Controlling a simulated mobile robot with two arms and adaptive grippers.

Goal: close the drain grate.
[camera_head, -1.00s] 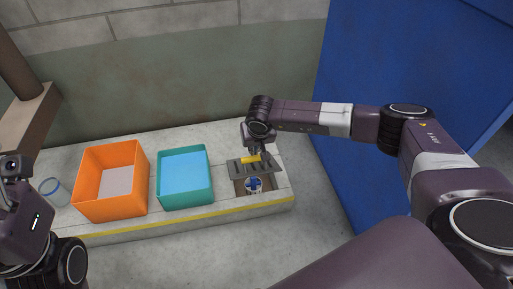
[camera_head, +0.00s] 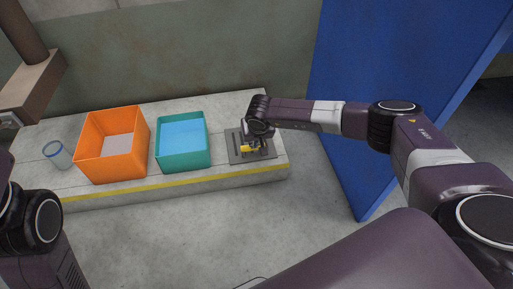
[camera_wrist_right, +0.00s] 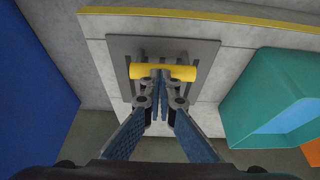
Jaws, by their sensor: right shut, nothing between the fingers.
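The drain grate (camera_head: 235,142) is a dark grey slotted plate with a yellow handle (camera_head: 248,149), at the right end of the concrete ledge. It lies flat over the drain, and the opening beneath is covered. In the right wrist view the grate (camera_wrist_right: 125,50) is seen from above, with its yellow bar handle (camera_wrist_right: 140,70) across it. My right gripper (camera_head: 257,146) is over the grate. In the wrist view its fingertips (camera_wrist_right: 160,75) are together at the handle's edge, with nothing between them. My left gripper is out of view; only part of that arm shows.
A teal bin (camera_head: 184,159) stands left of the grate, then an orange bin (camera_head: 110,165) and a clear cup (camera_head: 57,154). A blue panel (camera_head: 350,150) stands to the right. The ledge (camera_head: 215,182) has a yellow front stripe.

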